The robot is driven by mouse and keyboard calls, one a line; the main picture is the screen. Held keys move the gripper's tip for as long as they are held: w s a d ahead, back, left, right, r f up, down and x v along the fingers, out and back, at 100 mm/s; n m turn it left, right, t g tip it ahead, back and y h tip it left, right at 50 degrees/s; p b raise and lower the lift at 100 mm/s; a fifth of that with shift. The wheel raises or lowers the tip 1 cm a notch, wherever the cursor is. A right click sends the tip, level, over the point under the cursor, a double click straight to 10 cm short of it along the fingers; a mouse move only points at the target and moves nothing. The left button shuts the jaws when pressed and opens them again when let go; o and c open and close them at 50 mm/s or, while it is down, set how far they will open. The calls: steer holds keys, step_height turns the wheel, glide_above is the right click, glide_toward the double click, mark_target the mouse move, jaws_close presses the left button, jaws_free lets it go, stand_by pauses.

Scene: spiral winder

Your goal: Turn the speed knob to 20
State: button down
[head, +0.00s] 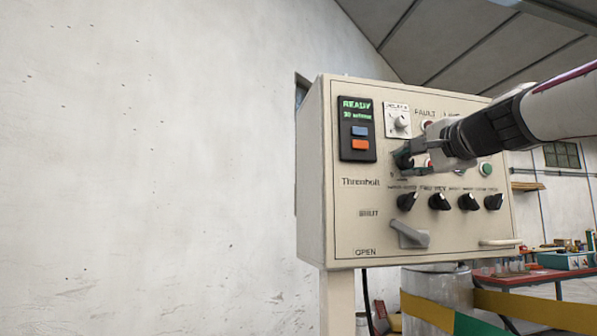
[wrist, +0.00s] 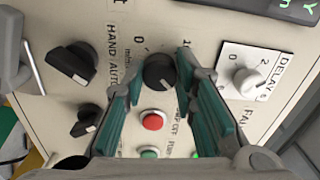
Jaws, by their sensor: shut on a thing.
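The speed knob (wrist: 159,72) is a round black dial on the cream panel, with a 0 and a small "m/min" print beside it in the wrist view. My gripper (wrist: 160,58) has its two teal-padded fingers on either side of this knob and is shut on it. In the head view, my gripper (head: 408,157) reaches in from the right and hides most of the knob. The display (head: 356,111) shows "READY" in green with a small m/min number under it, too blurred to read surely. The knob's pointer direction is unclear.
A red button (wrist: 152,121) and a green button (wrist: 149,153) sit close by, between my fingers in the wrist view. A white delay dial (head: 398,122) is above. Several black selector knobs (head: 440,201) and a grey lever (head: 409,235) are below.

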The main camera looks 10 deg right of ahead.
steer(key=shift+d, duration=0.1)
steer(key=c, duration=1.3)
jaws_free()
steer(key=shift+s, duration=0.1)
steer(key=s, duration=1.1)
steer(key=shift+s, duration=0.4)
